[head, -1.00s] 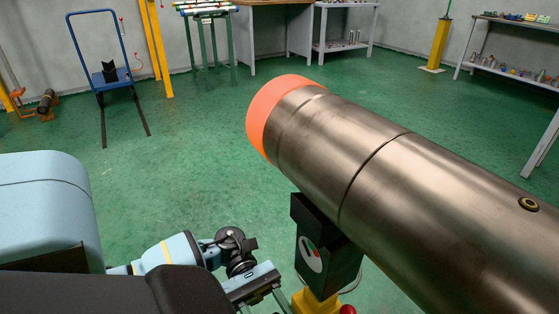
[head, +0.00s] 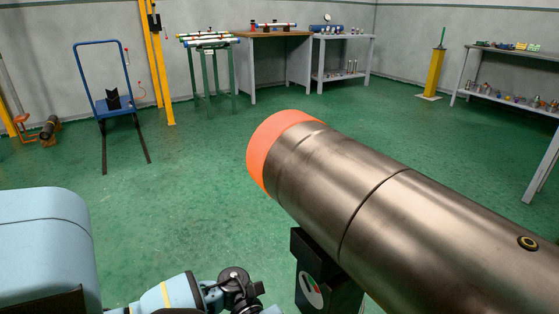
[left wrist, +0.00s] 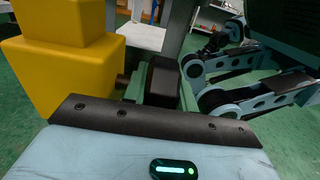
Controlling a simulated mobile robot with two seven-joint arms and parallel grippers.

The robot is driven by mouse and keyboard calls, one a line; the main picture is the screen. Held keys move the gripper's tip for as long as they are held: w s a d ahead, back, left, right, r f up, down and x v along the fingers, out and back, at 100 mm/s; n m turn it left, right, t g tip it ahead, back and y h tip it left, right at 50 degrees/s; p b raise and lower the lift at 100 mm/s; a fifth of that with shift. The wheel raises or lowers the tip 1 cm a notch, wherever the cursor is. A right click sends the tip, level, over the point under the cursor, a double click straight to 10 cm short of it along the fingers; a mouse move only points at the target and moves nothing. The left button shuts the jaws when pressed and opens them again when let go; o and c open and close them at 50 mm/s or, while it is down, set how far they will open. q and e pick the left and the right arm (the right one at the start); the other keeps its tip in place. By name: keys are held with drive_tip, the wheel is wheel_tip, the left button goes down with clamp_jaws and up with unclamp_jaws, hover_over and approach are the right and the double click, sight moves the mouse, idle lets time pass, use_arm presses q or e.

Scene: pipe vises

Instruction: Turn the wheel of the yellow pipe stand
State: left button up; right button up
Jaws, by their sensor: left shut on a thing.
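The yellow pipe stand (left wrist: 60,75) fills the left of the left wrist view. A short dark shaft (left wrist: 122,80) sticks out of its side towards my left gripper (left wrist: 160,82), which is shut at it. I take this as part of the wheel; its rim and handle are hidden. In the head view only my left wrist shows at the bottom edge, and the stand's yellow part is out of frame. The stand's black head (head: 318,285) shows under a large steel pipe (head: 370,200) with an orange end. My right gripper is not in view.
A blue cart (head: 115,100) stands at the back left. A green-legged rack (head: 212,75), a workbench (head: 265,36) and grey shelves (head: 340,75) line the back wall. Another shelf (head: 520,95) is at the right. The green floor beyond the pipe is clear.

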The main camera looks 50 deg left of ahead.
use_arm(q)
drive_tip(key=shift+o, duration=0.2)
drive_tip(key=shift+y, duration=0.3)
